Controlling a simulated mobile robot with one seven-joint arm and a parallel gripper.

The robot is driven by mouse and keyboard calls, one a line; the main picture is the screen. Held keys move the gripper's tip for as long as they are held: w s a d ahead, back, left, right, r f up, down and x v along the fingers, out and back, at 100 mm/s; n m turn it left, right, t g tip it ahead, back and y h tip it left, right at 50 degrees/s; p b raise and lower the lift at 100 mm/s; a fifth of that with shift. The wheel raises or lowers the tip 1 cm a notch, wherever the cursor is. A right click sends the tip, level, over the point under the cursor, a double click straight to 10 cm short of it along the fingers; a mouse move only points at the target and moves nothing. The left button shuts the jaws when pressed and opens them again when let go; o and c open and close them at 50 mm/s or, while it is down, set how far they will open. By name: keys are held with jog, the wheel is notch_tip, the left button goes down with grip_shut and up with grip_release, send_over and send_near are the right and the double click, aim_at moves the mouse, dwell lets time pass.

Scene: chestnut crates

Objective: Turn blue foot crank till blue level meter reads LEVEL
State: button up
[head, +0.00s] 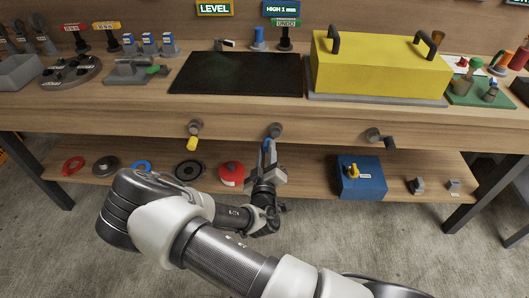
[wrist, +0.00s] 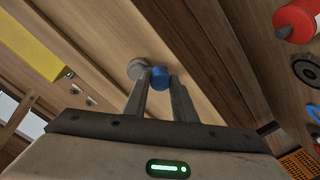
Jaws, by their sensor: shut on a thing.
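The blue foot crank has a grey hub (head: 275,130) on the table's front edge and a blue handle (head: 267,145) hanging slightly left below it. My gripper (head: 268,151) reaches up from below and is shut on that handle. In the wrist view the blue handle (wrist: 159,76) sits between the fingertips of my gripper (wrist: 158,86), beside the grey hub (wrist: 137,68). The blue-framed level meter (head: 282,8) at the top reads HIGH 1 mm. My fingers hide part of the handle.
A yellow-framed meter (head: 214,8) reads LEVEL. A yellow-handled crank (head: 193,143) is to the left and a dark-handled crank (head: 382,139) to the right. Below, the shelf holds a red round container (head: 231,173) and a blue box (head: 362,182). A yellow block (head: 380,68) stands above.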

jog(key=shift+d+f+n+b, duration=0.2)
jog(key=shift+d+n+b, duration=0.1)
jog(key=shift+n, duration=0.6)
jog(key=shift+d+f+n+b, duration=0.15)
jog(key=shift+d+n+b, duration=0.15)
jog(key=shift+n, duration=0.6)
jog(key=shift+d+f+n+b, duration=0.2)
jog(key=shift+d+n, duration=0.1)
jog(key=shift+n, duration=0.6)
jog(key=o, duration=1)
jog(key=shift+o, duration=0.2)
jog(key=shift+s+r, duration=0.1)
jog(key=s+p, duration=0.2)
jog(key=s, duration=1.5)
jog(key=shift+s+a+r, duration=0.2)
jog(key=shift+a, duration=0.05)
